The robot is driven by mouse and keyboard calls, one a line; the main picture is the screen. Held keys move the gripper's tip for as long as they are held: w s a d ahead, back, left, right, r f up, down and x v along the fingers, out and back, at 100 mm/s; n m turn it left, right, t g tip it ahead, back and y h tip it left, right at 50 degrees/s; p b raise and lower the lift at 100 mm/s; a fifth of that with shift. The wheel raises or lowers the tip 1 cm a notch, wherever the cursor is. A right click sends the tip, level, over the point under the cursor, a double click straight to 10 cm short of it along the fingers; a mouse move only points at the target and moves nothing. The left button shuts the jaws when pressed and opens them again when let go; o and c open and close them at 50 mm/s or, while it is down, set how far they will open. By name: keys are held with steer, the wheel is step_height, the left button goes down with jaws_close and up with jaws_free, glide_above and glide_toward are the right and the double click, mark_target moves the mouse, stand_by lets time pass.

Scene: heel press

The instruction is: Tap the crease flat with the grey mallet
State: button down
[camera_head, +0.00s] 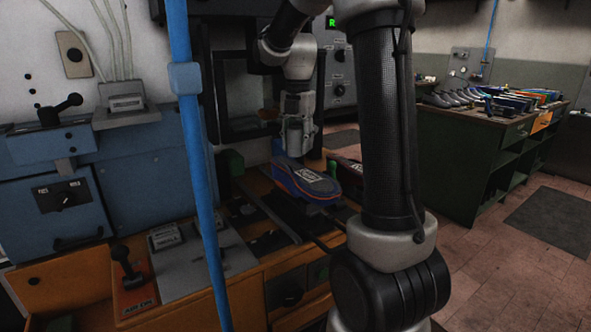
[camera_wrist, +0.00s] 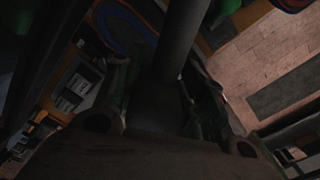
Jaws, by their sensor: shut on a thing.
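My gripper (camera_head: 298,140) is over the orange bench, just behind and above a blue and orange shoe-shaped piece (camera_head: 322,190) with a pale label on top. In the wrist view my gripper (camera_wrist: 165,92) is shut on a dark grey rod (camera_wrist: 180,35), which looks like the handle of the grey mallet. The mallet's head cannot be made out in either view. The picture is too dark and small to show a crease. Whether the mallet touches the shoe-shaped piece cannot be told.
A blue upright pole (camera_head: 195,140) stands at the left front. A blue machine (camera_head: 60,185) with levers is at the left. The orange bench (camera_head: 285,260) carries plates and a red-based lever (camera_head: 130,275). A green workbench (camera_head: 455,150) stands at the right, with open floor (camera_head: 480,260) before it.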

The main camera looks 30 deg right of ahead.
step_height(320, 180, down, 4)
steer(key=shift+r, duration=2.55)
steer(key=shift+r, duration=0.1)
steer(key=shift+r, duration=2.4)
